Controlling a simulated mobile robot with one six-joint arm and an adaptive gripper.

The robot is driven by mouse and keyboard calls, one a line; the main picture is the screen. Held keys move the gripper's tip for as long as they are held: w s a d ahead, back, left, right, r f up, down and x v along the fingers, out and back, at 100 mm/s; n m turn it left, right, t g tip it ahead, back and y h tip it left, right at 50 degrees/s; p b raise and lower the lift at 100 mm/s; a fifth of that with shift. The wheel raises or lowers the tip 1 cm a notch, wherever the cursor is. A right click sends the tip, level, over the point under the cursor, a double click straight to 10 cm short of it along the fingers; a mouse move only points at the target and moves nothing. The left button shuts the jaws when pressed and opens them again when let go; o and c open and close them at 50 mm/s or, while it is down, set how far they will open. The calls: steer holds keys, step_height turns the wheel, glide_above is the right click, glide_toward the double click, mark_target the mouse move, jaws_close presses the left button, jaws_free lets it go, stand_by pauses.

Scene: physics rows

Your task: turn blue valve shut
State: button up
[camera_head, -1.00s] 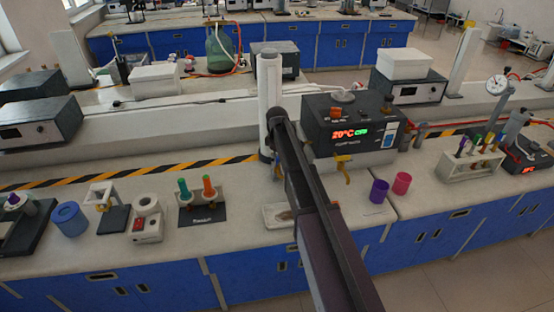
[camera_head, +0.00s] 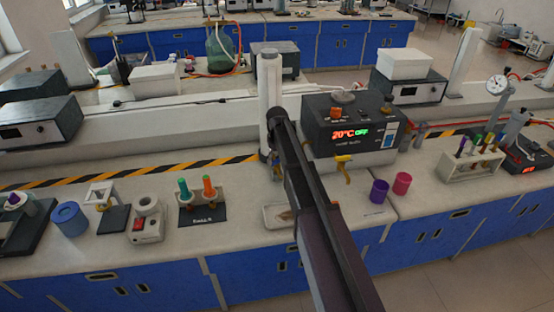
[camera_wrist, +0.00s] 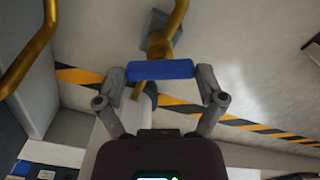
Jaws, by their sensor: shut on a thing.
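The blue valve handle (camera_wrist: 160,69) is a short blue bar on a brass tap (camera_wrist: 158,44) in the wrist view. The bar lies crosswise, nearly level in the picture. My gripper (camera_wrist: 163,77) has one finger at each end of the bar and is shut on it. In the head view, my dark arm reaches over the bench and hides most of the gripper and the blue handle. A second tap with a yellow handle (camera_head: 342,159) stands to the right of my arm, apart from it.
A heater box (camera_head: 350,115) with a lit display stands behind the taps. Purple (camera_head: 379,191) and pink (camera_head: 401,183) cups are at the right. A white tray (camera_head: 276,216) lies beside my arm.

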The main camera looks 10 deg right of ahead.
steer(key=m, duration=0.5)
steer(key=shift+m, duration=0.3)
stand_by(0.4)
steer(key=o, duration=0.8)
